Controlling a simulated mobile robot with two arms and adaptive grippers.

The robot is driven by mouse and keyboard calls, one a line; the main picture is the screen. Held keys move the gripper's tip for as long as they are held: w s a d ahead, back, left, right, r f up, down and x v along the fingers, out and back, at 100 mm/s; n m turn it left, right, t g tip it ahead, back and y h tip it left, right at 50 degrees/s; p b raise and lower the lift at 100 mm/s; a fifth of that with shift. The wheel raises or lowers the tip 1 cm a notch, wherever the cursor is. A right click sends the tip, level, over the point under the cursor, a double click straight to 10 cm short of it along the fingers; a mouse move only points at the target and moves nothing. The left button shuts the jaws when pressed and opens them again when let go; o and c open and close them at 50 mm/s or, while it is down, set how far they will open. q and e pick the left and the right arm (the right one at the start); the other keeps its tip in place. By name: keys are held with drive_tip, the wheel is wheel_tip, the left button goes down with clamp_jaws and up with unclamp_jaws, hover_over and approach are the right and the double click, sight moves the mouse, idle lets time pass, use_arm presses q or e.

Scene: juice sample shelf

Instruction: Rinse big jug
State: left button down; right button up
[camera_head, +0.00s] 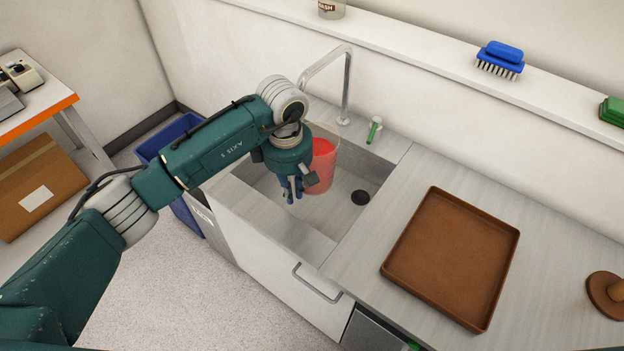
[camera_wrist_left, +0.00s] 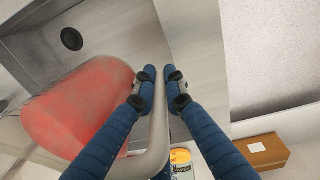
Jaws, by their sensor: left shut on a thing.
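A big, see-through red jug (camera_head: 322,165) is in the sink (camera_head: 272,212), below the faucet (camera_head: 347,80). My left gripper (camera_head: 294,190) reaches down into the sink and partly covers the jug. In the left wrist view the jug (camera_wrist_left: 78,110) lies to the left, and the fingers of my left gripper (camera_wrist_left: 160,88) are shut on its pale handle (camera_wrist_left: 156,140). The jug's base is not clear, so I cannot tell whether it touches the sink floor. No water stream shows from the faucet. My right gripper is not in view.
A green-handled tap lever (camera_head: 375,125) stands right of the faucet. The drain (camera_head: 360,197) is in the sink floor. An empty-looking brown tray (camera_head: 452,258) lies on the right counter. A blue brush (camera_head: 500,58) is on the wall shelf. A blue bin (camera_head: 160,140) stands left of the sink.

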use_arm(q)
drive_tip(key=w+a+b, duration=0.3)
drive_tip(key=w+b, duration=0.2)
drive_tip(key=w, duration=0.3)
drive_tip(key=shift+a+b, duration=0.15)
drive_tip(key=shift+b, duration=0.15)
idle(0.4)
idle(1.2)
idle(1.5)
idle(1.6)
